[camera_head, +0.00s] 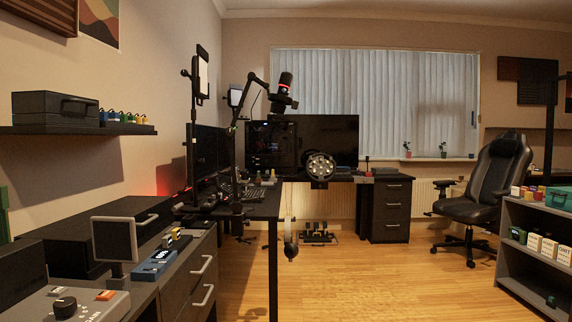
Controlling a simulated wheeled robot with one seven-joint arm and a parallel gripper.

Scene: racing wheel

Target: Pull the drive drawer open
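Two drawer units are in the head view, and I cannot tell which holds the drive drawer. The near left cabinet has a dark drawer (188,284) with a pale bar handle (202,265) and another such handle (204,297) below it. The far drawer pedestal (391,210) stands under the right end of the desk and has several dark drawers with small handles. All the drawers look shut. No label naming a drive drawer is readable. My gripper is not in view.
A black L-shaped desk (262,205) holds monitors and a racing wheel (320,167); its leg (272,270) stands near the left cabinet. A black chair (486,190) and a grey shelf (533,220) are at right. The wooden floor (370,280) between is clear.

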